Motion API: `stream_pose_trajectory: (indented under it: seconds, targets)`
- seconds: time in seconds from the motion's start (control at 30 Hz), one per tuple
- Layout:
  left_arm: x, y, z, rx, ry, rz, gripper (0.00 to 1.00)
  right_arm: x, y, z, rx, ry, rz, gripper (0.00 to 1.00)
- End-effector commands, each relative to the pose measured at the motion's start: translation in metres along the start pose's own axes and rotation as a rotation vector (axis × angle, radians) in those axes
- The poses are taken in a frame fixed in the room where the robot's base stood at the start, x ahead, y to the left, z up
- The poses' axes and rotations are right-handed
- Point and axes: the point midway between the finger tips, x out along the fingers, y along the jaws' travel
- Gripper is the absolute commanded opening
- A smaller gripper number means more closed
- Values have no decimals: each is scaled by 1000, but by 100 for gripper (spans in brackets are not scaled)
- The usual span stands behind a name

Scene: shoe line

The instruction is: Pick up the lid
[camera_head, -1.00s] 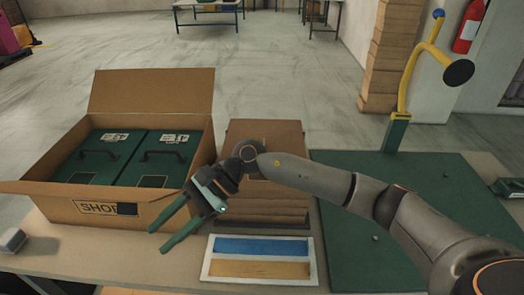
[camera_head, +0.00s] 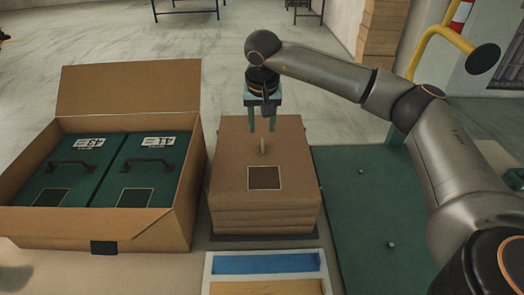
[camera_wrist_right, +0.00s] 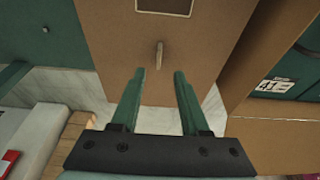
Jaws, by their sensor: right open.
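The lid (camera_head: 228,165) is a brown cardboard top with a dark square marking and a small upright tab (camera_head: 262,146). It lies on top of a stack of similar brown pieces in the middle of the table. My right gripper (camera_head: 262,128) is open, pointing down above the far part of the lid, just beyond the tab. In the right wrist view the tab (camera_wrist_right: 159,55) stands just ahead of the two green fingertips (camera_wrist_right: 160,72), roughly centred between them, and nothing is between the fingers. My left gripper is out of view.
An open cardboard box (camera_head: 185,222) with two green handled shoe boxes (camera_head: 66,165) stands to the left. A blue and tan panel (camera_head: 208,275) lies in front of the stack. A green mat (camera_head: 350,215) and a yellow post (camera_head: 428,52) are at the right.

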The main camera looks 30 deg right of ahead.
Motion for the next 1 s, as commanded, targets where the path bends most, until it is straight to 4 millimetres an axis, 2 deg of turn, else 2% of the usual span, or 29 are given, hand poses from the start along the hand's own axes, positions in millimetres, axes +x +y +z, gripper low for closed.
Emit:
stream_pose_trajectory:
  seconds: [0.03, 0.27, 0.53, 0.83, 0.87, 1.0]
  targets:
    - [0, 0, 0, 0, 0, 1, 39, 8, 0, 0, 1, -2, 1, 45]
    - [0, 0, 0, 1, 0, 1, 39, 25, 0, 0, 0, -3, -1, 45]
    - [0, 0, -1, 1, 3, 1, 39, 64, 2, 0, 1, -3, -1, 45]
    - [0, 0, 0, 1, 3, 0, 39, 69, 2, -1, 0, -1, -3, 45]
    - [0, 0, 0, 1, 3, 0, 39, 69, 2, -1, 0, -1, -3, 44]
    - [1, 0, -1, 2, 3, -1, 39, 69, 2, -1, 1, -1, -3, 28]
